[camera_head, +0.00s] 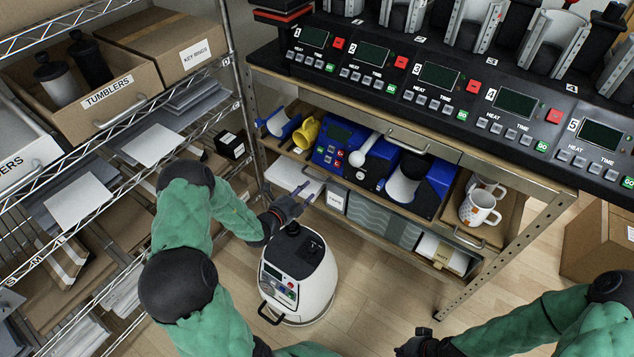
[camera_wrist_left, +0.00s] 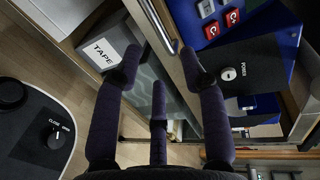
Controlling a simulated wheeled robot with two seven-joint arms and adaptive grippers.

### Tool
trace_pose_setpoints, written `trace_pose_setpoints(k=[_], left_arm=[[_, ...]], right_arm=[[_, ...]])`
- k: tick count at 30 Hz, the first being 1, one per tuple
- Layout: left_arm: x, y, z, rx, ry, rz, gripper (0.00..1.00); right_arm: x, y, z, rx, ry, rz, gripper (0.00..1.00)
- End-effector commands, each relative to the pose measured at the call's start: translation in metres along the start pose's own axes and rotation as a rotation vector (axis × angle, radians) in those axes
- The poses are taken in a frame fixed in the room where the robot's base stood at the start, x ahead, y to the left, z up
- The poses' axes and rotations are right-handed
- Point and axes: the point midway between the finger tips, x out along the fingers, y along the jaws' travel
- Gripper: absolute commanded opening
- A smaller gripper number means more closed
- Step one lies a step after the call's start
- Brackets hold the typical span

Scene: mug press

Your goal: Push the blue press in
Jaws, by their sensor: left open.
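The blue press (camera_head: 430,180) sits on the shelf under the counter, with a dark platen, a white lever and a control panel at its left. In the left wrist view its blue body (camera_wrist_left: 285,25) fills the upper right, with a dark plate and a round white switch. My left gripper (camera_head: 304,193) is open and empty, in front of the shelf and left of the press. Its spread fingers (camera_wrist_left: 160,70) appear apart from the press. My right gripper (camera_head: 414,344) is low at the bottom edge, far from the press; its fingers are too unclear to judge.
A yellow mug press part (camera_head: 305,134) lies left of the press, and white mugs (camera_head: 479,207) stand in a bin at its right. A tape box (camera_wrist_left: 105,48) is under the shelf edge. A white rounded machine (camera_head: 300,280) stands on the floor below my left gripper.

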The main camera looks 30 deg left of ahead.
Motion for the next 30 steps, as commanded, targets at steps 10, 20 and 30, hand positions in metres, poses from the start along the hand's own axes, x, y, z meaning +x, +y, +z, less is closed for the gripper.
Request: trace_pose_setpoints(k=[10, 20, 30], left_arm=[[0.061, 0.003, -0.001, 0.004, 0.003, -0.001, 0.42], [0.083, 0.001, -0.001, 0.002, 0.003, 0.002, 0.42], [0.083, 0.001, -0.001, 0.003, 0.002, 0.002, 0.14]], right_arm=[[0.027, 0.01, -0.001, 0.0, 0.0, 0.0, 0.0], [0.034, 0.012, -0.001, 0.0, 0.0, 0.0, 0.0], [0.034, 0.012, -0.001, 0.0, 0.0, 0.0, 0.0]])
